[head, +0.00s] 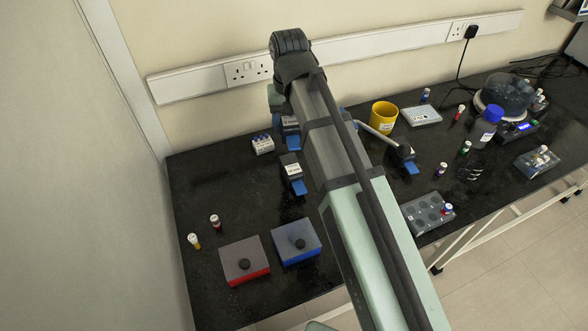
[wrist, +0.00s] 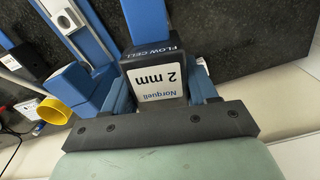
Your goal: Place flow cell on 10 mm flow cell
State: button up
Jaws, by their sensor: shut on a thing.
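My gripper (wrist: 160,72) is shut on a dark flow cell (wrist: 172,50) in the wrist view. Its white label reads "Norqueli 2 mm" upside down, and a blue tab sticks out from its far end. In the head view my arm hides most of the gripper. A dark labelled block with a blue tab (head: 291,124) shows beside the arm's end and appears to be the held cell. A similar block (head: 292,172) lies just in front of it, and another (head: 404,155) stands right of the arm. Their labels are too small to read, so I cannot tell which is 10 mm.
A yellow cup (head: 384,113) stands right of the arm. Red-edged (head: 244,262) and blue-edged (head: 296,242) boxes sit at front left. A grey holed rack (head: 426,213) is right of the arm. The wall is close behind.

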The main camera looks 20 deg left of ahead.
aim_at(291, 165)
jog(key=shift+s+d+f+n, duration=0.2)
jog(key=shift+s+d+n, duration=0.25)
jog(key=shift+s, duration=0.2)
jog(key=shift+s+d+n, duration=0.15)
jog(key=shift+n, duration=0.5)
jog(key=shift+f, duration=5)
jog(key=o, duration=1.2)
jog(key=shift+f, duration=0.1)
notch_tip(291, 165, up, 12)
jog(key=shift+r, duration=0.15)
